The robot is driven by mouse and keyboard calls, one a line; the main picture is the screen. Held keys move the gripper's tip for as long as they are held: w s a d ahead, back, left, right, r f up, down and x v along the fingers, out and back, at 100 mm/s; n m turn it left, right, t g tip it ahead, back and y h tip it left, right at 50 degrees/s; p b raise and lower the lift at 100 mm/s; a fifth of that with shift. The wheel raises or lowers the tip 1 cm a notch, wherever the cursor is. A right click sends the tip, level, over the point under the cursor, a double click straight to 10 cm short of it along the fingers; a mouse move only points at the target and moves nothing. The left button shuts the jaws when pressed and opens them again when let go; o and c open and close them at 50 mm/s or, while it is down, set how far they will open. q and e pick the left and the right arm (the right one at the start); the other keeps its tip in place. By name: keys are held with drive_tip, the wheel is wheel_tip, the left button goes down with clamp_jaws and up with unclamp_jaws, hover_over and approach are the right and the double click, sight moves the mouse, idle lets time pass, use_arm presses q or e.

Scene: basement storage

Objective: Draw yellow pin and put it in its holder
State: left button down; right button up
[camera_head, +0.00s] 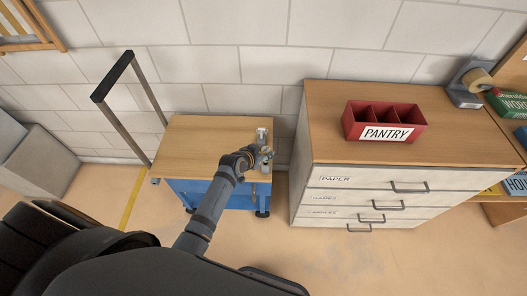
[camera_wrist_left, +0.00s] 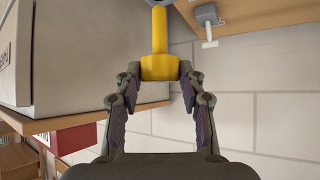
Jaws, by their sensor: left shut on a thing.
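The yellow pin (camera_wrist_left: 160,66) shows in the left wrist view as a thick yellow head with a narrower shaft. The shaft runs to the top edge of that view, where it meets a grey part that is mostly cut off. My left gripper (camera_wrist_left: 160,82) is shut on the pin's head, with one finger on each side. In the head view my left gripper (camera_head: 264,159) is at the right edge of the blue cart (camera_head: 190,150), and the pin cannot be made out there. A small grey-white fitting (camera_head: 262,134) stands on the cart's wooden top, just behind the gripper; it also shows in the wrist view (camera_wrist_left: 208,30). My right gripper is out of view.
A white drawer cabinet (camera_head: 340,205) stands close to the right of the cart, with a red PANTRY box (camera_head: 385,133) on top. A black-and-grey handle (camera_head: 116,74) rises at the cart's left. Most of the cart's top is clear.

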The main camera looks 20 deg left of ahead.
sight(263, 166)
use_arm(q)
drive_tip(key=shift+f+b, duration=2.55)
drive_tip(key=shift+f, duration=1)
drive_tip(key=c, duration=0.7)
unclamp_jaws()
drive_tip(key=v, duration=1.2)
